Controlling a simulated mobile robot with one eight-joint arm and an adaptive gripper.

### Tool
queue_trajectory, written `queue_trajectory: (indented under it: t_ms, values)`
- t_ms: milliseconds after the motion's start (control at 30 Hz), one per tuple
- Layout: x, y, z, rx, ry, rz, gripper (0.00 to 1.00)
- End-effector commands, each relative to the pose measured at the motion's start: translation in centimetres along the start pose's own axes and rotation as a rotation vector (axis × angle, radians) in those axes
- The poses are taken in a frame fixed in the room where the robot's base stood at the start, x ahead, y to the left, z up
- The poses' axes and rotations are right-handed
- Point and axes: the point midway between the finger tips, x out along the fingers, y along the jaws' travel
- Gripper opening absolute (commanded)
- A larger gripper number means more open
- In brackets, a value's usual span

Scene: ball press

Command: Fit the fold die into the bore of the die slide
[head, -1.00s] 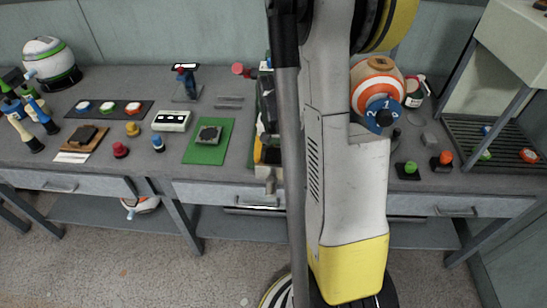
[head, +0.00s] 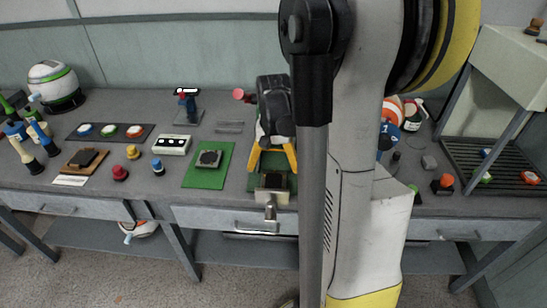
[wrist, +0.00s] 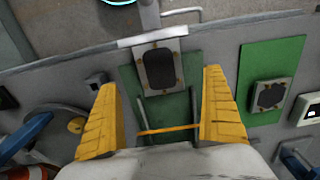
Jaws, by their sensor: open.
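The die slide (head: 272,196) is a pale plate with a dark opening at the bench's front edge, on a green strip. In the wrist view the die slide (wrist: 181,43) shows a rounded dark bore ahead of the fingertips. My gripper (head: 272,166) points down over it, yellow fingers spread. In the wrist view my gripper (wrist: 160,82) is open, with nothing held between its fingers. A grey block with a dark top (head: 208,158) lies on a green mat to the left, and a dark block (head: 83,157) lies on a brown board. I cannot tell which is the fold die.
A black panel with coloured buttons (head: 110,131), a white box (head: 171,145) and several small knobs stand to the left. A slatted rack (head: 485,165) is at the right. My arm hides the bench right of the slide. A handle (head: 270,208) projects at the front.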

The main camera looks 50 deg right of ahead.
Motion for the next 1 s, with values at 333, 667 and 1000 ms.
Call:
queue_trajectory:
  t_ms: [333, 667, 1000]
  values:
    - [-4.9, 0.0, 0.0, 0.000, 0.000, 0.000, 0.97]
    - [-5.1, 0.0, 0.0, 0.000, 0.000, 0.000, 0.97]
    - [-5.2, -0.2, 0.2, -0.007, 0.004, -0.001, 0.97]
